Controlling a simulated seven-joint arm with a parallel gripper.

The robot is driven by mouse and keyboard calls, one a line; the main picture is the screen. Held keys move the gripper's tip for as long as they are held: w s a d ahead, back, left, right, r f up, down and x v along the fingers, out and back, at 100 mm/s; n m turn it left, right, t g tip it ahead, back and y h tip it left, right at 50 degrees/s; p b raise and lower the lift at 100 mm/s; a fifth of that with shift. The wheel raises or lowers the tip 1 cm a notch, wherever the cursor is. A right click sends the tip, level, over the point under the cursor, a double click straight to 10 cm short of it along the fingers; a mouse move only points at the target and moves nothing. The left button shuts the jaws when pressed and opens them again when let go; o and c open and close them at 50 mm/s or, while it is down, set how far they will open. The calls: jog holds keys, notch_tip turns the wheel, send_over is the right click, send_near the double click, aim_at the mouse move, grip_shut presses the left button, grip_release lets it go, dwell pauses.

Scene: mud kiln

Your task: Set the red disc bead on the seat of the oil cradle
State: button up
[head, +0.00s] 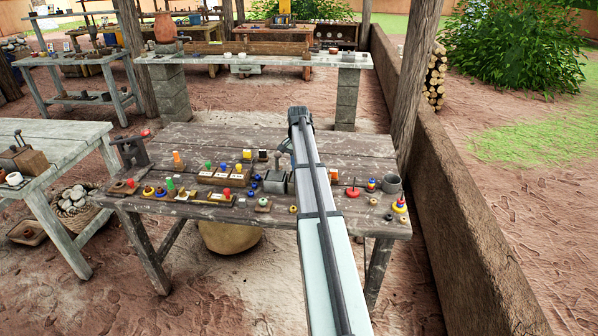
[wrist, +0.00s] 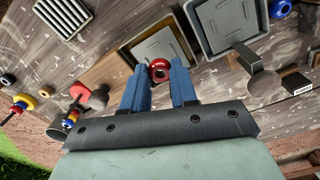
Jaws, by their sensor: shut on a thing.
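My gripper (wrist: 159,68) is shut on a small red ring-shaped bead (wrist: 159,71), held between its two blue fingertips in the wrist view. The bead's dark hole faces the camera. Behind it is a square grey tray (wrist: 150,49) with a raised rim; the gap between bead and tray is hard to judge. In the head view my arm hides the bead and fingertips. I cannot tell for certain which thing is the oil cradle. A dark rounded piece with an arm (wrist: 265,88) lies right of the fingers, with its form partly unclear.
A deeper grey box (wrist: 208,45) stands beside the tray. A ribbed grey block (wrist: 64,14) lies at upper left. The wooden table (head: 225,146) carries many small coloured pieces, a red disc (head: 352,192) and a grey cup (head: 392,184). Its back middle is mostly clear.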

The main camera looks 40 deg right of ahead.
jog(key=shift+f, duration=1.15)
jog(key=shift+f, duration=0.15)
jog(key=o, duration=0.8)
jog(key=shift+o, duration=0.2)
notch_tip(320, 180, up, 12)
jog(key=shift+w, duration=0.1)
